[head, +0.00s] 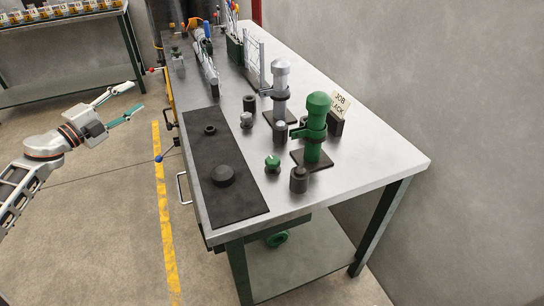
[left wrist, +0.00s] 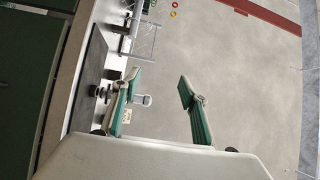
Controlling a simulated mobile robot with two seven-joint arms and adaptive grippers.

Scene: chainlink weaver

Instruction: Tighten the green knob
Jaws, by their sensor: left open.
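A small green knob (head: 272,163) sits on the steel bench top, just right of the dark mat, in the head view. A larger green device (head: 316,125) with a domed top stands upright behind it, and a similar grey device (head: 280,88) stands further back. My left gripper (head: 138,99) is open and empty, out over the floor left of the bench and well apart from the knob. Its two spread fingers also show in the left wrist view (left wrist: 160,77), with nothing between them. I cannot make out the green knob in the wrist view. My right gripper is not in view.
The dark mat (head: 226,195) lies along the bench's left side with a black round part (head: 223,176) on it. A dark cylinder (head: 299,179) stands near the knob. A green handwheel (head: 277,239) is below the bench top. The right front bench corner is clear.

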